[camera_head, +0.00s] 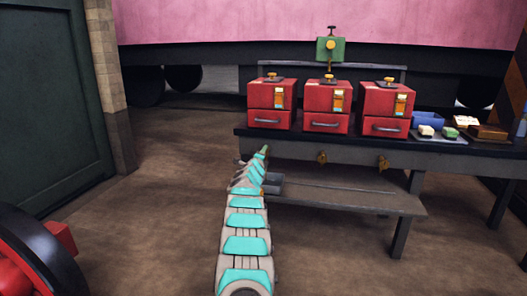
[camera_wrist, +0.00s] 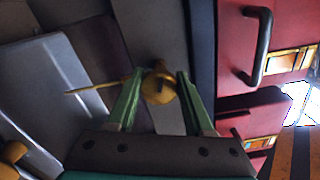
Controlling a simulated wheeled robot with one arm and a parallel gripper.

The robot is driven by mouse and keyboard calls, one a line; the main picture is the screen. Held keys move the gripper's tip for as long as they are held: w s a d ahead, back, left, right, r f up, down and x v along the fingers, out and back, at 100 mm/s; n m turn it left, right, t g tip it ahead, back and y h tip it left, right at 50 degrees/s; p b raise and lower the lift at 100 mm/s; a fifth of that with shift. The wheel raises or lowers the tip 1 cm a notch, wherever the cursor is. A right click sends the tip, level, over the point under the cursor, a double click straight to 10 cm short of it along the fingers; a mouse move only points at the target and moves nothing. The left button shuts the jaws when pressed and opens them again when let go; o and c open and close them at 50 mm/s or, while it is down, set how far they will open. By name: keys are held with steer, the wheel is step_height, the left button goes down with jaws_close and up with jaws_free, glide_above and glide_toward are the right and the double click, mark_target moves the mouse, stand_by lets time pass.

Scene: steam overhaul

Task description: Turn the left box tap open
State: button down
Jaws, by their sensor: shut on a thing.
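A brass tap (camera_wrist: 158,86) sits between the two green fingers of my gripper (camera_wrist: 160,74) in the wrist view. My gripper is shut on this tap, and a thin brass lever sticks out from it to the left. In the head view my gripper (camera_head: 265,150) is at the bench front below the left red box (camera_head: 270,104). The tap under that box is hidden there behind my arm. The middle tap (camera_head: 322,158) and right tap (camera_head: 382,162) show on the bench front.
The middle red box (camera_head: 327,106) and right red box (camera_head: 387,109) stand on the dark bench (camera_head: 450,152). A blue tray (camera_head: 428,120) and small blocks lie at the right. A lower shelf (camera_head: 350,197) is below. A red-and-black wheel (camera_head: 35,255) is at lower left.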

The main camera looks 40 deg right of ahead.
steer(key=shift+n+p, duration=1.05)
steer(key=shift+n, duration=0.55)
steer(key=shift+f+n, duration=0.1)
steer(key=shift+n, duration=0.2)
steer(key=shift+c, duration=1.6)
jaws_free()
steer(key=shift+a, duration=0.1)
steer(key=b+v, duration=0.2)
steer(key=v, duration=0.5)
steer(key=shift+s+a, duration=0.2)
steer(key=shift+s, duration=0.05)
